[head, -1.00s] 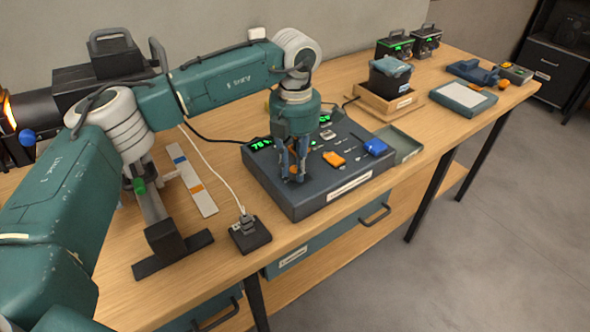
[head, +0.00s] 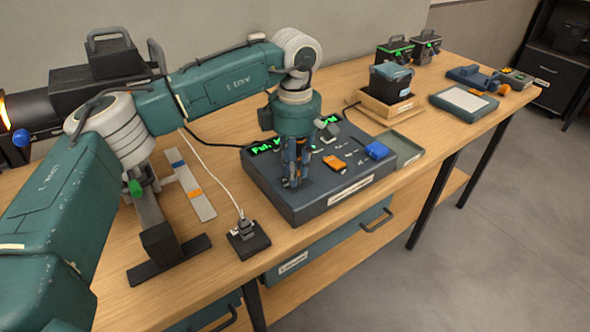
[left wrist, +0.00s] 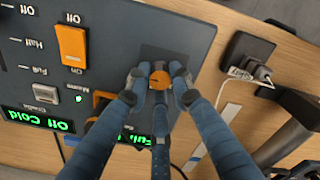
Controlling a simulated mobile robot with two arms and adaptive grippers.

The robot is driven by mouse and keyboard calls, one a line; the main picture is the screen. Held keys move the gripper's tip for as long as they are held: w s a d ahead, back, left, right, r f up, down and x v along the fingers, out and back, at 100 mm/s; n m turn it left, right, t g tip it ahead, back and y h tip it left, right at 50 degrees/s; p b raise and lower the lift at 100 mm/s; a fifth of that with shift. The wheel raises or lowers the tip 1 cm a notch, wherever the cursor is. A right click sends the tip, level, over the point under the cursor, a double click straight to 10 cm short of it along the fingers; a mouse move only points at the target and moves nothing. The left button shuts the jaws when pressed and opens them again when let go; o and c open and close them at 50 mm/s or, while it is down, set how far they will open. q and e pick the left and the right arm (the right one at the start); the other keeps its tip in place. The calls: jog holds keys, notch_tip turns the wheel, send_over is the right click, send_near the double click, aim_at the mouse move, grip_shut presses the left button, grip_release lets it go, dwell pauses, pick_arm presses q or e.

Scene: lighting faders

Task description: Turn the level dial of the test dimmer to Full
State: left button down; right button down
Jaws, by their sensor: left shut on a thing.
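The dark control console (head: 335,201) sits on the wooden bench in the head view. My left gripper (head: 293,184) points straight down over its left part. In the left wrist view, the fingertips of my left gripper (left wrist: 160,82) close around a small orange dial (left wrist: 159,79) on a dark square plate. The fingers hide the dial in the head view. The green display (head: 266,146) behind the gripper starts with "Ful". It also shows in the left wrist view (left wrist: 132,139), partly covered by a finger. My right gripper is out of view.
The console also carries an orange switch (left wrist: 71,46), a grey slider cap (left wrist: 46,93), a blue cap (head: 376,150) and a display reading "Off Cold" (left wrist: 38,119). A black plug box (head: 247,240) stands left of the console, and a shallow tray (head: 408,150) at its right.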

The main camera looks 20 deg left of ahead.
pick_arm(q)
jog(key=shift+w+r, duration=0.15)
jog(key=shift+r, duration=0.05)
dwell(0.3)
jog(key=c, duration=1.5)
grip_release()
jog(key=shift+c, duration=0.2)
jog(key=shift+f, duration=0.1)
notch_tip(320, 180, up, 12)
